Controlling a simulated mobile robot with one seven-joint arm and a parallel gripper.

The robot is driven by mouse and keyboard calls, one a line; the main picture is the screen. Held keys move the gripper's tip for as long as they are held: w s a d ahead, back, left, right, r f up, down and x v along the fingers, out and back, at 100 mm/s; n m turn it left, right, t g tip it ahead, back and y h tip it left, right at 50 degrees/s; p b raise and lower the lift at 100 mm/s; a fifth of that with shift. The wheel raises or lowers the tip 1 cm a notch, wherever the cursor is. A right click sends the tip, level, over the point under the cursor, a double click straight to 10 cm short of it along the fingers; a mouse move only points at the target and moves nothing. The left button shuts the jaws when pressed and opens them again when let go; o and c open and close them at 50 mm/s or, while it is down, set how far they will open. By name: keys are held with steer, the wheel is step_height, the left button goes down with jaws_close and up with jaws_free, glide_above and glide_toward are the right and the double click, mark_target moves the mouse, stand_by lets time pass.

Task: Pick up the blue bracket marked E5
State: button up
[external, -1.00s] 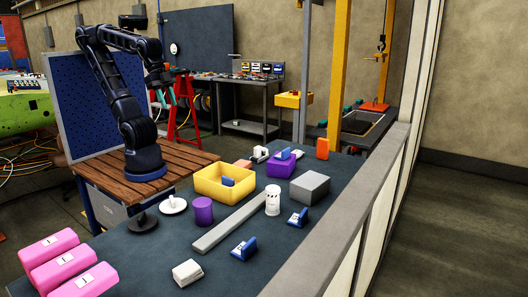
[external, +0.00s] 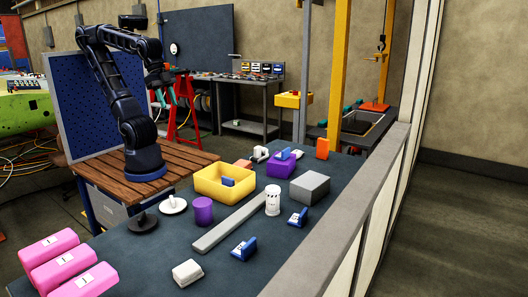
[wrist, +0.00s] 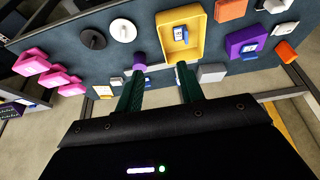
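Several blue brackets with white label faces show in the external view. One lies in the yellow bin (external: 208,196), a bracket (external: 228,181); another bracket (external: 283,154) is on the purple box (external: 277,169). Two more, a bracket (external: 297,218) and a bracket (external: 244,249), lie on the dark table near its right side. I cannot read which is E5. The wrist view shows the bin's bracket (wrist: 181,34) and the purple box's bracket (wrist: 248,49). My gripper (external: 167,94) is raised high, well apart from the brackets; in the wrist view (wrist: 160,88) its green fingers are apart and empty.
A purple cylinder (external: 202,211), a white can (external: 272,200), a grey box (external: 309,187) and a long grey bar (external: 230,223) stand among the brackets. Pink blocks (external: 62,265) fill the front left. A low grey wall (external: 355,205) borders the table's right side.

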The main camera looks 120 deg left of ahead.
steer(key=w+r+m+g, duration=0.1)
steer(key=w+r+m, duration=0.1)
steer(key=w, duration=0.6)
steer(key=w+r+m, duration=0.2)
steer(key=w+m, duration=0.1)
steer(key=w, duration=0.5)
steer(key=m+g, duration=0.4)
steer(key=m, duration=0.8)
glide_above(303, 212)
step_height(303, 212, down, 25)
steer(key=f, duration=0.6)
steer(key=shift+w+a, duration=0.1)
steer(key=shift+a, duration=0.2)
steer(key=shift+d+f, duration=0.2)
steer(key=shift+f, duration=2.35)
jaws_close()
